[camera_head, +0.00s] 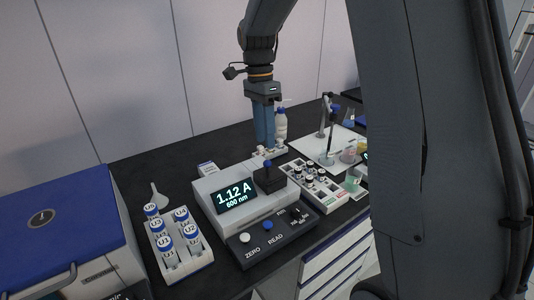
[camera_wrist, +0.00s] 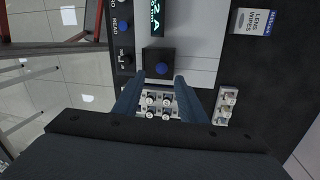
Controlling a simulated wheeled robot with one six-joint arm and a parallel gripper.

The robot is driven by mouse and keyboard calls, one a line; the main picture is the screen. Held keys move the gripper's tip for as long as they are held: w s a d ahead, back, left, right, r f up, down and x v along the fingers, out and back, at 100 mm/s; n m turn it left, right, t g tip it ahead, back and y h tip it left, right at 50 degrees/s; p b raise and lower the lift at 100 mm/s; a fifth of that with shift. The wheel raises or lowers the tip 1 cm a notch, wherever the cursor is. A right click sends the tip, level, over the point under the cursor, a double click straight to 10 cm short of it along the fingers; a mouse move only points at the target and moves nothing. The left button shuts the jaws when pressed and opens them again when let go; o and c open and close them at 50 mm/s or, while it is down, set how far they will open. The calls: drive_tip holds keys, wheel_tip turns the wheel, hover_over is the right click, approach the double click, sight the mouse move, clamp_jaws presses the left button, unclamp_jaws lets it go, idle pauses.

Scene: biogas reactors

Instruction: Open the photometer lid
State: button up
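The photometer (camera_head: 208,195) is a white box on the dark bench, with a lit display (camera_head: 236,196) reading "1.12 A 600 nm". Its small black lid (camera_head: 269,181) with a blue knob (camera_head: 267,164) is down on the right part of the top. In the wrist view the lid (camera_wrist: 152,56) and knob (camera_wrist: 161,69) lie just beyond the fingertips. My gripper (camera_head: 264,146) points down behind the photometer in the head view. Its blue fingers are apart with nothing between them in the wrist view (camera_wrist: 158,84), and the lid is not held.
A rack of blue-capped vials (camera_head: 174,250) stands left of the photometer, near a blue-lidded box (camera_head: 62,235). A cuvette rack (camera_head: 318,184) stands to its right. A control panel (camera_head: 272,238) is in front. A lens wipes box (camera_wrist: 254,21) lies behind.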

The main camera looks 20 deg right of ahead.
drive_tip(key=p, duration=0.3)
hover_over(269, 173)
drive_tip(key=w, duration=0.2)
drive_tip(key=shift+m, duration=0.4)
drive_tip(key=f, duration=0.7)
drive_tip(key=shift+s+a, duration=0.15)
drive_tip(key=shift+s, duration=0.1)
clamp_jaws()
